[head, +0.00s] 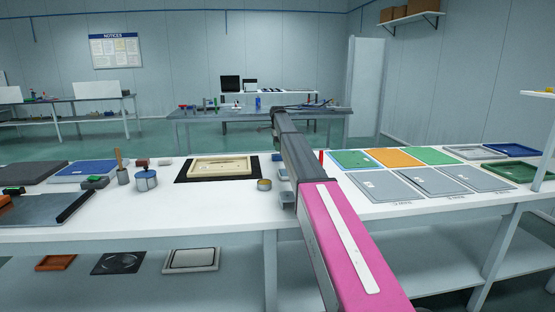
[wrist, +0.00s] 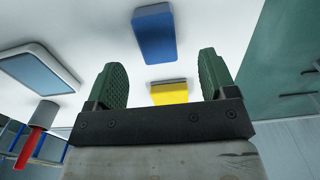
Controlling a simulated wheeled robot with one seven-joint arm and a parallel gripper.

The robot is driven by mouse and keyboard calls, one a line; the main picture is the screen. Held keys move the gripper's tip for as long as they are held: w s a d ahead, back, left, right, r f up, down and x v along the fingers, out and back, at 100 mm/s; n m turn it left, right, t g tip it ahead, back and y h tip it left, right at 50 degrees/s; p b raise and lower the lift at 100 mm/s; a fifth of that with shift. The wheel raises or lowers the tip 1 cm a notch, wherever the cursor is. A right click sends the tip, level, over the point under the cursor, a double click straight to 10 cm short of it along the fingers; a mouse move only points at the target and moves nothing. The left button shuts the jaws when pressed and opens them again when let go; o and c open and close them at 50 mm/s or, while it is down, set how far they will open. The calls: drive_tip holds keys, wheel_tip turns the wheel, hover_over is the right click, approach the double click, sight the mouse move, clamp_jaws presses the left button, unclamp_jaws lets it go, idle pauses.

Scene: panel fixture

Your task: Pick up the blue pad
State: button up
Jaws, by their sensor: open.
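The blue pad (wrist: 155,34) is a small rounded block on the white surface in the upper middle of the wrist view. My gripper (wrist: 163,62) is open, with green ridged fingers either side of an empty gap. The blue pad lies beyond the fingertips, apart from them and roughly in line with the gap. A yellow pad (wrist: 169,93) shows between the fingers.
In the wrist view, a framed tray (wrist: 40,70) and a red-handled tool (wrist: 31,143) lie left of my gripper.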

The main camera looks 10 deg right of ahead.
sight(278, 155)
drive_tip(key=shift+s+f, duration=0.15)
drive_tip(key=shift+f, duration=2.8)
drive_tip(key=c, duration=1)
